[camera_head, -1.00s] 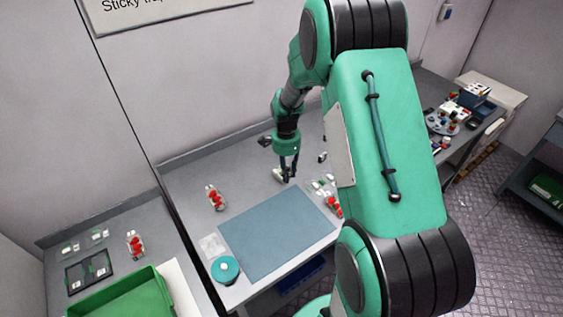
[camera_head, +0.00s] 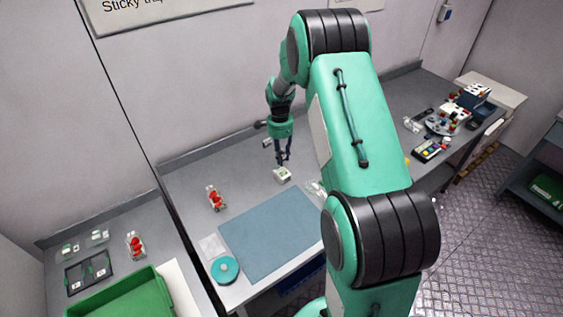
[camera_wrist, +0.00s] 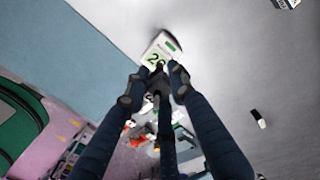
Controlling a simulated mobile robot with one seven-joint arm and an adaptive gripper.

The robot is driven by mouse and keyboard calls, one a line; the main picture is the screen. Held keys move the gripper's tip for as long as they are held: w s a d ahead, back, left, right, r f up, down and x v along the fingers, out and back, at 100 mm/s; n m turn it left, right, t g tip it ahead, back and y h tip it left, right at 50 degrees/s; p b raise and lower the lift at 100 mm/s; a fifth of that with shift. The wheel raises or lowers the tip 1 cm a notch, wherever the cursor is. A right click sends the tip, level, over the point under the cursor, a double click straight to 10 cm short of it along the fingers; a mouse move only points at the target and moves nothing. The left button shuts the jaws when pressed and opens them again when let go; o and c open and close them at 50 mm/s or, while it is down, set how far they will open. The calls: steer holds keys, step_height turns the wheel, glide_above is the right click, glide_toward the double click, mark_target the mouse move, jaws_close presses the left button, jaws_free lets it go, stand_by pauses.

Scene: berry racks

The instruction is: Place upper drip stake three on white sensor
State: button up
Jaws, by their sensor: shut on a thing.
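The white sensor (camera_head: 282,175) is a small white block with a green mark on the grey bench, near the back edge of the blue-grey mat. In the wrist view the white sensor (camera_wrist: 162,48) shows printed digits and lies just beyond the fingertips. My gripper (camera_head: 283,161) points down a little above it. In the wrist view my gripper (camera_wrist: 154,78) is shut on a thin dark piece, seemingly the drip stake (camera_wrist: 166,125), between the fingers. I cannot tell whether its tip touches the sensor.
The blue-grey mat (camera_head: 268,235) covers the bench front, with a teal round item (camera_head: 225,269) at its left corner. A clear pack of red berries (camera_head: 215,198) stands left of the sensor. A green crate (camera_head: 125,297) is at lower left. My arm hides part of the bench.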

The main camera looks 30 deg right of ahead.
mark_target(282, 161)
steer(key=shift+f, duration=0.1)
steer(key=shift+f, duration=1.65)
steer(key=shift+f, duration=0.2)
steer(key=o, duration=0.8)
steer(key=shift+r, duration=0.15)
steer(key=r, duration=1.2)
steer(key=shift+w, duration=0.3)
steer(key=shift+r, duration=0.1)
